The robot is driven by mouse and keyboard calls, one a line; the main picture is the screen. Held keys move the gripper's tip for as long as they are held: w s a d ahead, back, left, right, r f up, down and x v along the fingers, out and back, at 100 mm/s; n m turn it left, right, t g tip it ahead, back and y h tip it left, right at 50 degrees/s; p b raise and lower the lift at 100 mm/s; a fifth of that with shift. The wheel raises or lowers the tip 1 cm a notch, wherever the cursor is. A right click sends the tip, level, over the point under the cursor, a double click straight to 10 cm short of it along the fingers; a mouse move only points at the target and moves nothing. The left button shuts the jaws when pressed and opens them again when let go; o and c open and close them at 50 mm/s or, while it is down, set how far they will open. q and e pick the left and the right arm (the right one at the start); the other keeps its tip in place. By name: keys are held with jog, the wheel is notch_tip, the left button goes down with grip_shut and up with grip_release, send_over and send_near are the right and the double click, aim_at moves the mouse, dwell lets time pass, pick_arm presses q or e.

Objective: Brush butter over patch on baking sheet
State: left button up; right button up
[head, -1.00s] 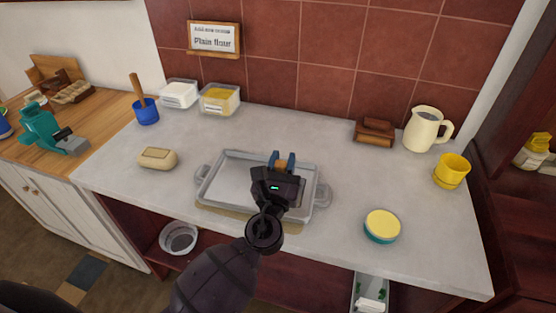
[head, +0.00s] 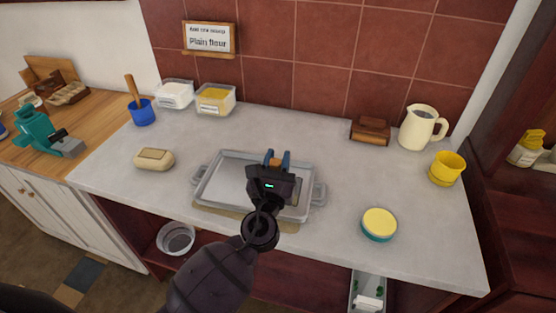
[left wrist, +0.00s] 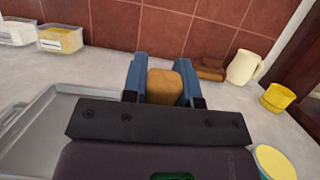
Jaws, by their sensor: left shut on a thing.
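A grey baking sheet (head: 222,178) with two side handles lies on the counter on a tan mat, and its left part shows in the left wrist view (left wrist: 55,118). I see no patch on the part in view. My left gripper (head: 276,161) is over the right half of the sheet, shut on a brown wooden piece (left wrist: 165,87). It may be the brush's handle; no bristles show, and the gripper hides what is below. A round teal tub with a pale yellow top (head: 379,222), perhaps butter, stands right of the sheet. My right gripper is not in view.
A soap-like tan block (head: 154,159) lies left of the sheet. Two clear boxes (head: 215,99) and a blue pot (head: 142,113) stand behind. A brown wooden block (head: 370,130), a cream jug (head: 421,127) and a yellow cup (head: 446,169) stand at the right. The counter's front right is clear.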

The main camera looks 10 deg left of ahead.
pick_arm(q)
jog(key=shift+w, duration=1.5)
jog(key=shift+f, duration=0.1)
jog(key=shift+d, duration=0.15)
dwell(3.2)
jog(key=shift+w+a, duration=0.15)
jog(key=shift+w, duration=0.7)
jog(key=shift+w+a, duration=0.1)
jog(key=shift+w, duration=0.7)
